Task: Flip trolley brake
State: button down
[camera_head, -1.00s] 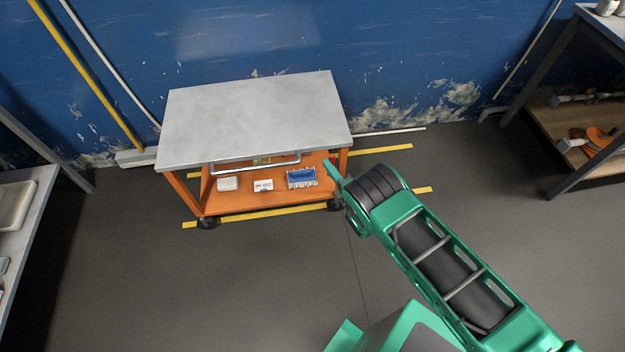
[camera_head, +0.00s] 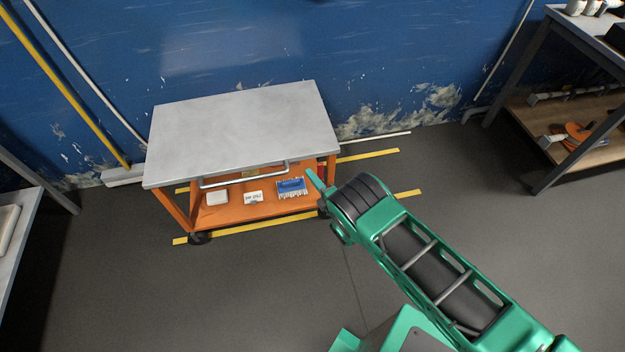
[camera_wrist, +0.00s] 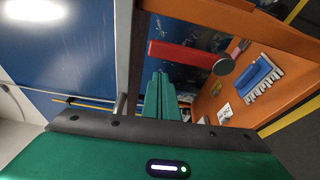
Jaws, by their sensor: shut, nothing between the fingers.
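The trolley (camera_head: 245,125) has a grey top, an orange frame and an orange lower shelf, and stands against the blue wall. In the wrist view a red bar (camera_wrist: 182,53) with a dark round end, which looks like the brake lever, lies by the trolley's orange frame (camera_wrist: 235,22). My gripper (camera_wrist: 160,76) is shut and empty, its green fingertips just below the bar in the picture; I cannot tell whether they touch it. In the head view my green gripper (camera_head: 313,178) is at the trolley's front right corner, and my arm hides part of that area.
The lower shelf holds a blue-and-white item (camera_head: 291,187) and two small white boxes. A silver handle (camera_head: 243,176) runs along the trolley's front. A shelf rack (camera_head: 545,120) stands at right, a table (camera_head: 22,225) at left. The floor in front is open.

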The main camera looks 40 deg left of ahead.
jog(key=s+v, duration=0.1)
jog(key=v, duration=0.8)
jog(key=shift+s+f, duration=0.15)
jog(key=shift+s, duration=0.1)
